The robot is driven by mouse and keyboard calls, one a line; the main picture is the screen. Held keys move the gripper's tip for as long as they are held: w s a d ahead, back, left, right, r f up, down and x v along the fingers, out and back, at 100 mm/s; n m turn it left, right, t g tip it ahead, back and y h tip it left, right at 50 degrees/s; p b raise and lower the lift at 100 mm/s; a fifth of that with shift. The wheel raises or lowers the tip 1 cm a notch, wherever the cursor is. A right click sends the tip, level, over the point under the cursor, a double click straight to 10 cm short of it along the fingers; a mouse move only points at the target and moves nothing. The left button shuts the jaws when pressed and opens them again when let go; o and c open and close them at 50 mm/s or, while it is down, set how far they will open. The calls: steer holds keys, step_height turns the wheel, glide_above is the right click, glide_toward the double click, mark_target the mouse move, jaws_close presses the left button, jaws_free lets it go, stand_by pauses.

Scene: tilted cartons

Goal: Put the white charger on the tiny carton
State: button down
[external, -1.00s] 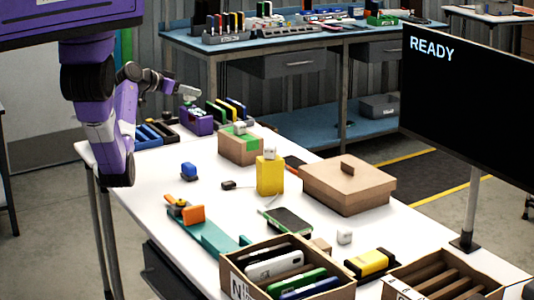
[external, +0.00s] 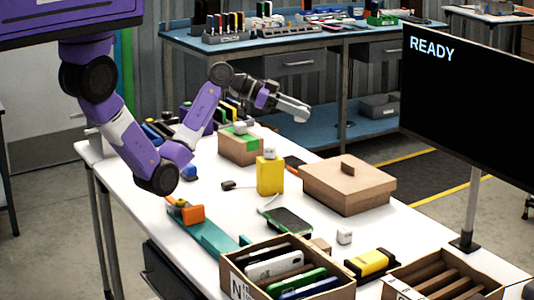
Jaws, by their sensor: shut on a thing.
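My gripper (external: 299,113) is raised in the air above the far side of the table, pointing right and slightly down. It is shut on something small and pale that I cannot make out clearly. A small white block that looks like a charger (external: 344,236) stands on the table at the front right. Similar white blocks sit on the yellow box (external: 270,178) and on the green-taped carton (external: 236,150). A tiny brown carton (external: 320,246) is partly hidden behind the open carton at the front. My gripper is well apart from all of these.
A lidded brown box (external: 349,190) lies on the right of the table. An open carton of devices (external: 318,293) and a slotted carton (external: 440,283) stand in front. A phone (external: 288,221), yellow-black block (external: 372,263) and teal strip (external: 207,238) lie between. A monitor (external: 470,110) stands right.

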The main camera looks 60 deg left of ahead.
steer(key=s+d+r+m+g+h, duration=0.1)
steer(key=s+d+m+g+h, duration=0.15)
steer(key=d, duration=0.75)
steer(key=s+d+r+m+g+h, duration=0.1)
steer(key=s+d+m+g, duration=0.15)
steer(key=d, duration=0.85)
steer(key=m+g+h+p, duration=0.1)
steer(key=m+g, duration=0.4)
steer(key=g, duration=0.1)
glide_above(316, 245)
step_height(316, 245, down, 14)
steer(key=shift+w+f, duration=0.1)
steer(key=shift+h, duration=0.25)
steer(key=shift+f+p, duration=0.3)
steer(key=shift+f, duration=2.25)
steer(key=shift+f, duration=0.1)
steer(key=shift+f, duration=0.15)
steer(key=c, duration=1.1)
jaws_free()
steer(key=shift+o, duration=0.2)
steer(key=shift+r, duration=0.25)
